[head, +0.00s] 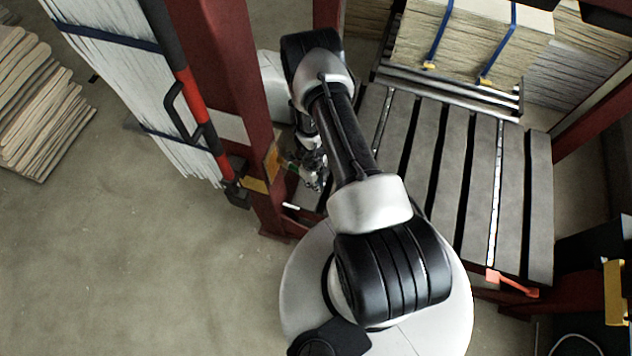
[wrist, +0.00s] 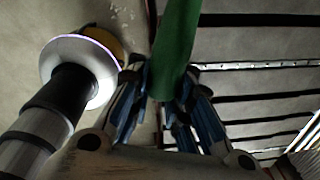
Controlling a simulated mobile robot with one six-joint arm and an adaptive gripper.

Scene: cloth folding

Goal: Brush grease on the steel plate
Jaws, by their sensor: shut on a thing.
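My gripper (head: 314,172) is beside a red post, left of the slatted steel bed (head: 483,190). In the wrist view, my gripper (wrist: 172,98) is shut on a long green handle (wrist: 178,40), which runs up out of the picture. The handle's far end, and any bristles or grease on it, are out of sight. The grey slats also show on the right of the wrist view (wrist: 250,45), with dark gaps between them. I cannot tell which part is the plate named in the task. My arm hides part of the bed.
Red posts (head: 228,80) stand left of the bed. A strapped stack of sheets (head: 465,40) lies behind it, and a tall strapped white stack (head: 130,75) stands left. An orange-red piece (head: 512,284) is at the bed's front edge. Floor at lower left is clear.

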